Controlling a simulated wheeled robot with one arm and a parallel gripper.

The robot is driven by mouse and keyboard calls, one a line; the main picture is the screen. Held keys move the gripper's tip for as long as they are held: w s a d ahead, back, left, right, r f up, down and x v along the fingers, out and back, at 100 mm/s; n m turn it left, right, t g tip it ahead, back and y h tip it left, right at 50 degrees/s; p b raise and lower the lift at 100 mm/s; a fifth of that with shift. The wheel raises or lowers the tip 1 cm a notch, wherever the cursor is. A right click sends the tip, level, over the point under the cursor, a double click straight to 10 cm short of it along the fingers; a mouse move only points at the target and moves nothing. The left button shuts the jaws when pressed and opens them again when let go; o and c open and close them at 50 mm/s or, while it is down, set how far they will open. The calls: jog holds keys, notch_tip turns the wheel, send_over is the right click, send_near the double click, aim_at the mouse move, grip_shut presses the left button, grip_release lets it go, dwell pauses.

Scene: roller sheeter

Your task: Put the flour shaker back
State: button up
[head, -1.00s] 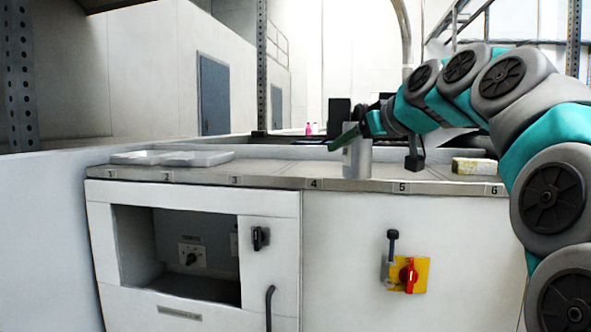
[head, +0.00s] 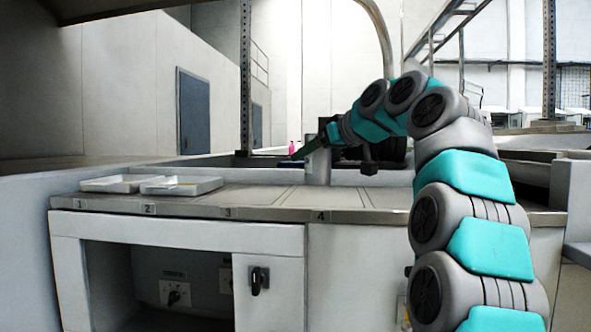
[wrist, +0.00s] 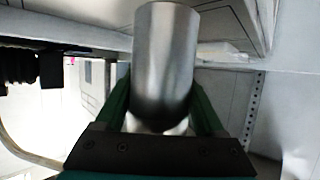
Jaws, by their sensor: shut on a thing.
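The flour shaker, a plain metallic cylinder (head: 318,166), is upright in the head view near the back of the counter, beyond label 4. I cannot tell whether its base touches the counter. My gripper (head: 306,150) reaches in from the right, with green fingers at the shaker's upper part. In the wrist view the shaker (wrist: 165,62) stands between the two green fingers of my gripper (wrist: 162,108), which are shut on it. The fingers hide part of its side.
Two shallow light trays (head: 182,186) sit on the counter's left, above labels 1 and 2. The counter (head: 265,197) is clear between them and label 4. Below is an open cabinet bay (head: 140,285). My arm hides the counter's right part.

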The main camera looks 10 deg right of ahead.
aim_at(327, 152)
jog(key=shift+w+d+f+p+x, duration=0.1)
jog(key=shift+d+p+x, duration=0.15)
jog(key=shift+x, duration=1.3)
jog(key=shift+w+d+f+p+x, duration=0.15)
jog(key=shift+d+x, duration=0.1)
jog(key=shift+x, duration=1.25)
jog(key=shift+s+d+f+p+x, duration=0.15)
jog(key=shift+d+x, duration=0.1)
jog(key=shift+x, duration=1.3)
jog(key=shift+f, duration=0.1)
jog(key=o, duration=1.6)
jog(key=shift+c, duration=0.2)
jog(key=shift+r, duration=0.25)
jog(key=v, duration=1.2)
jog(key=shift+f+b, duration=0.1)
jog(key=shift+b, duration=0.3)
jog(key=shift+w, duration=0.1)
